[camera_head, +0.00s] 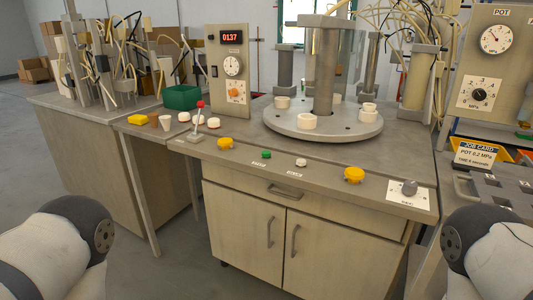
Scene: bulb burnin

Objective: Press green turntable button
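The green button (266,154) is a small round cap on the front strip of the workbench, with a small label just in front of it. It sits between a yellow knob (225,143) on its left and a white button (301,162) on its right. The round grey turntable (345,131) is behind it, with several white ring-shaped holders on it and a thick post in the middle. Parts of my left arm show at the lower left and of my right arm at the lower right. Neither gripper is in view.
A lever with a red ball (200,104) stands left of the buttons. A second yellow knob (354,175) and a grey knob (409,187) are to the right. A control panel (229,75) reads 0137. A green bin (182,97) is at the left. The space above the button is clear.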

